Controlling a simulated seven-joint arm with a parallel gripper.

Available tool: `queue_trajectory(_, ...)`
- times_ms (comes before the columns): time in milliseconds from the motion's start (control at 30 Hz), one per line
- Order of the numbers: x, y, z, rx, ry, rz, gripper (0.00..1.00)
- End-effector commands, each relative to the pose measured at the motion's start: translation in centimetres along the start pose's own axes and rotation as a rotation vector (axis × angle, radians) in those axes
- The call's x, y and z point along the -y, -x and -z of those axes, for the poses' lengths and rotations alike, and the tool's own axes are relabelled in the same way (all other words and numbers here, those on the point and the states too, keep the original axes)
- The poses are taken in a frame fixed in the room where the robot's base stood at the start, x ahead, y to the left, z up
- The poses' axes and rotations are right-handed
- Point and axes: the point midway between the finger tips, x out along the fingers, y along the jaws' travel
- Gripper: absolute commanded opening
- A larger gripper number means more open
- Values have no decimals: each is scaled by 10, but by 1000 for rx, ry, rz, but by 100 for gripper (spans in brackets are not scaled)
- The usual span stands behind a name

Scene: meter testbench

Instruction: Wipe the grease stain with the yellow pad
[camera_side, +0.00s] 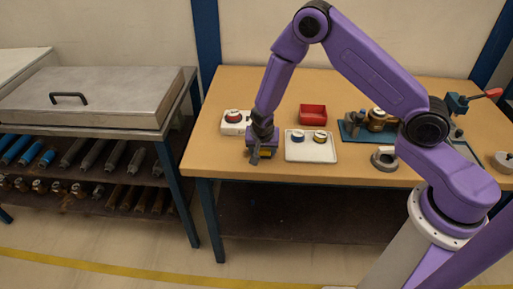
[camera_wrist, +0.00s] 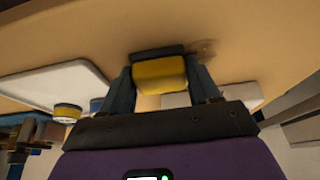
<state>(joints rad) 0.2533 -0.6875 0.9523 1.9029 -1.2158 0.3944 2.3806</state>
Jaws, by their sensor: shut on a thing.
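My gripper (camera_side: 261,153) is low over the left front part of the wooden table and is shut on the yellow pad (camera_side: 265,153). In the wrist view my gripper (camera_wrist: 162,75) shows both fingers pressed on the sides of the yellow pad (camera_wrist: 160,75), which has a dark backing along its far edge. A brownish smear, the grease stain (camera_wrist: 204,48), lies on the tabletop just beside the pad, to the right in the wrist view. Part of it may be hidden behind the pad and finger. I cannot tell whether the pad touches the table.
A white tray (camera_side: 311,154) with a blue and a yellow round piece is right of my gripper. A white box with a red button (camera_side: 235,121) stands behind it. A red bin (camera_side: 312,114) is farther back. The table's front edge (camera_side: 300,182) is close.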

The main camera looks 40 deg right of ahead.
Motion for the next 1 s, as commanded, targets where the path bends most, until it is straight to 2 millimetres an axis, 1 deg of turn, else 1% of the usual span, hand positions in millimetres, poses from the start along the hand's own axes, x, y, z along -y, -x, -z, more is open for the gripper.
queue_trajectory(100, -8, 0, 0, 1, 1, -2, 33)
queue_trajectory(133, -8, 0, -1, 1, 2, -2, 33)
queue_trajectory(933, 63, 0, -1, 0, -1, 1, 33)
queue_trajectory(1000, 65, -1, 2, 2, -2, -1, 33)
